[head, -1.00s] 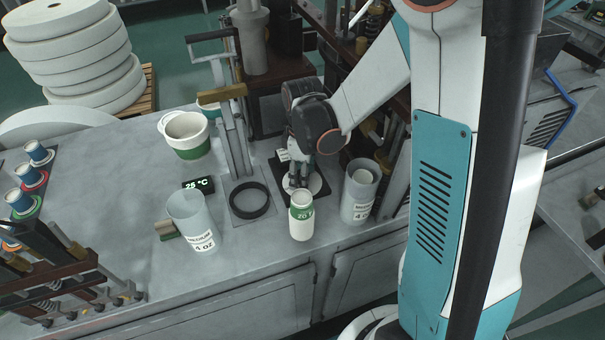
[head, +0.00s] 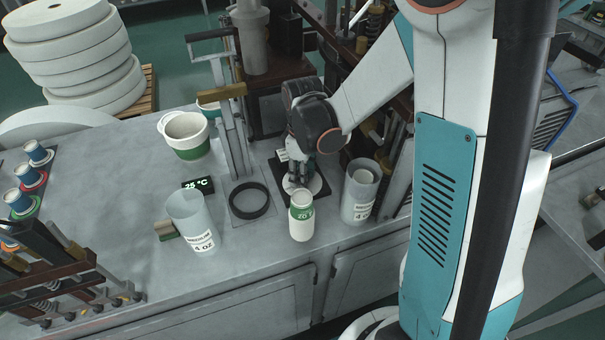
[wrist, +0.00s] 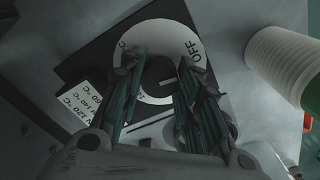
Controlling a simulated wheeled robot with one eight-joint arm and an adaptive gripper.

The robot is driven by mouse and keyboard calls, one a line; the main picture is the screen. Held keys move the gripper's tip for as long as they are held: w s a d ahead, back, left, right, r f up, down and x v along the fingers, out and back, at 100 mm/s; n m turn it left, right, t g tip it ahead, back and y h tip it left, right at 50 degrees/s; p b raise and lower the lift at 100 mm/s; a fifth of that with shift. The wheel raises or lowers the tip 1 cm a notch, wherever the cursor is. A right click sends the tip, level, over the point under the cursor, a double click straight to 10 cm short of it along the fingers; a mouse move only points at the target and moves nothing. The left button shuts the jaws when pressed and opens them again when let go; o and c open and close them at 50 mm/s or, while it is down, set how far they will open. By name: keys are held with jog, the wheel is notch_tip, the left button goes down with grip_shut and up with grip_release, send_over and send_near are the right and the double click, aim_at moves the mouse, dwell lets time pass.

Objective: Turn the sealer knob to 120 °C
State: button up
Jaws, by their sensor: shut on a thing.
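The sealer knob (wrist: 158,80) is a dark round piece inside a white dial ring (wrist: 196,32) that reads OFF. A white label (wrist: 86,108) beside it lists temperatures, 120 °C among them. My gripper (wrist: 160,90) has its two fingers on either side of the knob and is shut on it. In the head view my gripper (head: 300,180) points down over the dial on its black plate (head: 318,192). The fingers hide part of the dial, so the exact setting cannot be read. A small display (head: 198,185) shows 25 °C in green.
A black ring (head: 249,200) lies left of the dial, beside a metal upright (head: 236,140).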

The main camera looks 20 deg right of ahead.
jog(key=m+b, duration=0.1)
jog(key=m, duration=0.6)
jog(key=shift+b, duration=0.35)
jog(key=m+b, duration=0.1)
jog(key=m, duration=0.6)
dwell(0.3)
jog(key=o, duration=1.1)
jog(key=shift+c, duration=0.2)
jog(key=shift+r, duration=0.1)
notch_tip(320, 180, up, 12)
